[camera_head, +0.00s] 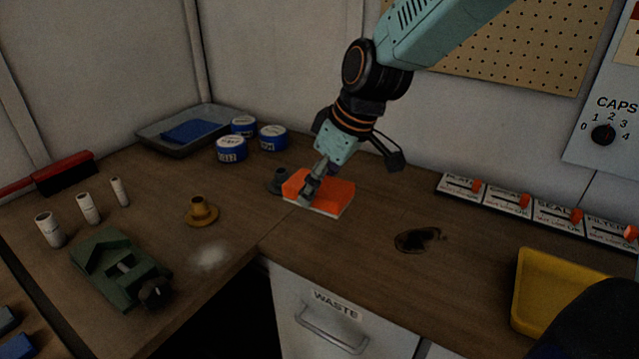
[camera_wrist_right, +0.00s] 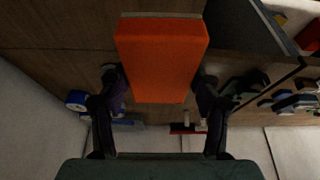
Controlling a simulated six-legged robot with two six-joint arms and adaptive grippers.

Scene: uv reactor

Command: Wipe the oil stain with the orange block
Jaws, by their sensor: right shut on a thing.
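The orange block (camera_head: 330,193) has a pale underside layer and is at the inner corner of the wooden counter in the head view. My right gripper (camera_head: 309,190) is shut on it from above. In the right wrist view the block (camera_wrist_right: 161,58) sits between the two fingers (camera_wrist_right: 160,92). Whether the block touches the counter I cannot tell. The dark oil stain (camera_head: 419,240) lies on the counter to the right of the block, apart from it. My left gripper is not in view.
A yellow tray (camera_head: 516,290) stands at right, below a row of switches (camera_head: 541,211). Blue-labelled tins (camera_head: 231,149) and a grey tray (camera_head: 152,138) stand at back left. A green vise (camera_head: 112,270), a brass flanged part (camera_head: 201,212) and a pale powdery patch (camera_head: 209,255) are at left.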

